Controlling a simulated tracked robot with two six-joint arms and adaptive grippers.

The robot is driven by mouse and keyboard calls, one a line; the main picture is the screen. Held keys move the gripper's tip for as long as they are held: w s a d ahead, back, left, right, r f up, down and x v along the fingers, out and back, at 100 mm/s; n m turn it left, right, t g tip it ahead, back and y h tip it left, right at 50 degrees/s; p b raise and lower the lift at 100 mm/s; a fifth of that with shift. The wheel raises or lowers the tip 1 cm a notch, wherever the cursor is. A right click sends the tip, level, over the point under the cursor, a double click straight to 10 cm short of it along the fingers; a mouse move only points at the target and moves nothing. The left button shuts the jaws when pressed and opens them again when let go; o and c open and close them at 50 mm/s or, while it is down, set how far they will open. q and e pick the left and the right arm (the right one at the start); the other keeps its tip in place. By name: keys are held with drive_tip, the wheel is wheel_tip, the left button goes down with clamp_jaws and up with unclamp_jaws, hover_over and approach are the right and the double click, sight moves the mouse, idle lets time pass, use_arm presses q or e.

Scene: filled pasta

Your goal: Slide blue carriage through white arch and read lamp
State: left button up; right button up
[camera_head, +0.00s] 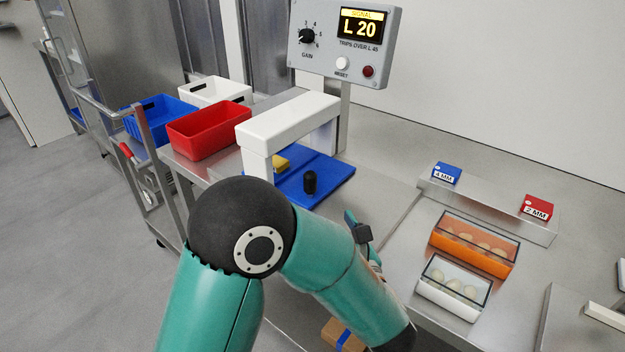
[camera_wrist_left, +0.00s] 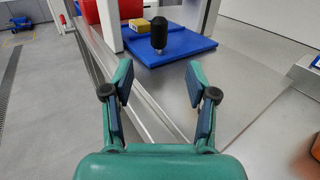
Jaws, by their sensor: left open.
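The blue carriage (camera_head: 325,181) is a flat plate with a black upright knob (camera_head: 310,182). It lies partly under the white arch (camera_head: 289,121), with a small yellow block (camera_head: 280,163) on it. The panel above has a lit display (camera_head: 360,25) reading "SIGNAL L 20" and a red lamp (camera_head: 368,71) that looks dark. In the left wrist view my left gripper (camera_wrist_left: 157,82) is open and empty, with the carriage (camera_wrist_left: 172,48) and its knob (camera_wrist_left: 159,33) beyond the fingertips. My left arm hides part of the bench in the head view. My right gripper is not visible.
Red (camera_head: 208,130), blue (camera_head: 160,117) and white (camera_head: 214,92) bins stand left of the arch. On the right are an orange tray (camera_head: 472,250), a white tray (camera_head: 450,291), and blue "4 MM" (camera_head: 446,173) and red "2 MM" (camera_head: 537,207) blocks on a ledge.

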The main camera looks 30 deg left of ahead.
sight(313, 184)
use_arm(q)
drive_tip(key=p+x, duration=0.1)
drive_tip(key=x, duration=0.6)
drive_tip(key=p+x, duration=0.1)
drive_tip(key=x, duration=0.7)
drive_tip(key=shift+a+f, duration=0.25)
drive_tip(key=shift+a, duration=0.1)
clamp_jaws()
